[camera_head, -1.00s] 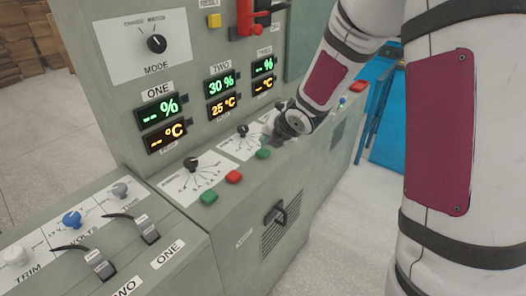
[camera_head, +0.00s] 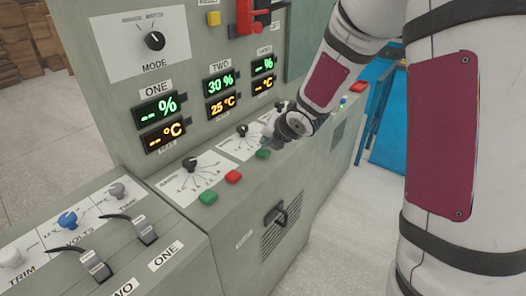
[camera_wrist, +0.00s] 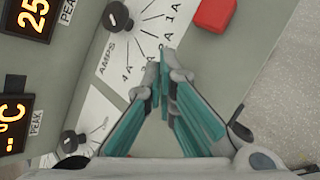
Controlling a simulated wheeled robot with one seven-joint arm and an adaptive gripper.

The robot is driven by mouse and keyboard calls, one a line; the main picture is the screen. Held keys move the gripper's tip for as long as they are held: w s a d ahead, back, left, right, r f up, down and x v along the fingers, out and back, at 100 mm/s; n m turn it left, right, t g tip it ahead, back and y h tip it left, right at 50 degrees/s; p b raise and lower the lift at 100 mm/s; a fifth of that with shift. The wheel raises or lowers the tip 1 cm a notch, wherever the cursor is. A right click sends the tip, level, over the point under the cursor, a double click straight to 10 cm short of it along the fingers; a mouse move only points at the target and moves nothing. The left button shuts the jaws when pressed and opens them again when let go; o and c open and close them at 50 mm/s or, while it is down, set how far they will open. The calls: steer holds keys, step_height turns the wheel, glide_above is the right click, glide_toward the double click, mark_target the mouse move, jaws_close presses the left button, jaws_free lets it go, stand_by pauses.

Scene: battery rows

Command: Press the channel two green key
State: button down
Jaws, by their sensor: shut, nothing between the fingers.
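The channel two green key (camera_head: 263,154) shows on the sloped desk below the TWO displays (camera_head: 222,94), partly beside my wrist. My gripper (camera_head: 273,142) is just behind and above it, mostly covered by its own wrist. In the wrist view my gripper (camera_wrist: 164,65) has its teal fingers together and empty, pointing at the panel beside the AMPS dial. A red key (camera_wrist: 213,15) sits beyond the fingertips. The green key does not show in the wrist view. I cannot tell whether the fingertips touch anything.
Channel one's green key (camera_head: 208,198) and red key (camera_head: 234,177) sit nearer on the desk. AMPS knobs (camera_head: 191,164) stand behind the keys. A mode knob (camera_head: 155,41) and a red lever (camera_head: 250,18) are on the upright panel. A handle (camera_head: 276,213) juts from the front.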

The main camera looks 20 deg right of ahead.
steer(key=shift+f+b, duration=0.4)
steer(key=shift+b, duration=0.05)
stand_by(0.5)
stand_by(0.3)
steer(key=shift+r+p, duration=0.75)
steer(key=shift+r, duration=0.1)
steer(key=shift+r, duration=0.1)
step_height(320, 180, up, 5)
steer(key=p, duration=0.5)
stand_by(0.4)
